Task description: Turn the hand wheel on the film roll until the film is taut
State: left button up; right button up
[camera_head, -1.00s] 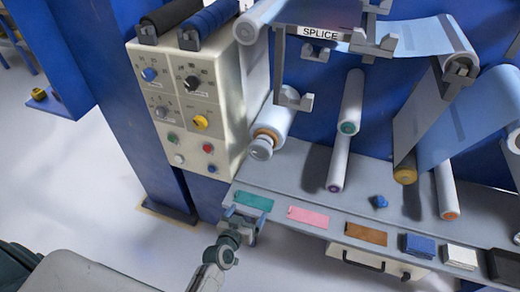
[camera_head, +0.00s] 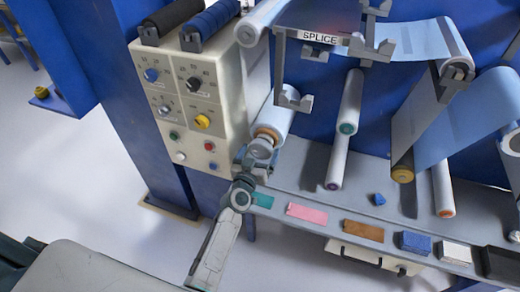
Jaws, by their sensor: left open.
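The film roll (camera_head: 274,122) is at the left end of the machine, below the SPLICE bracket. Its grey hand wheel (camera_head: 261,147) faces me at the roll's near end. My left gripper (camera_head: 256,160) is open, right at the lower side of the hand wheel, and its fingers overlap the wheel in the picture. I cannot tell whether they touch it. Film (camera_head: 258,80) runs upward from the roll to an upper roller (camera_head: 252,30); its tautness is hard to judge. My right gripper is not in view.
A cream control panel (camera_head: 190,95) with knobs and buttons stands close left of the wheel. The grey shelf below holds a green card (camera_head: 262,200), a pink card (camera_head: 307,213), a brown card (camera_head: 363,231) and a blue block (camera_head: 413,242). Other rollers (camera_head: 348,115) stand to the right.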

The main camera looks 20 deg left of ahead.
pick_arm(q)
jog(key=shift+w, duration=0.55)
jog(key=c, duration=1)
jog(key=shift+n, duration=0.3)
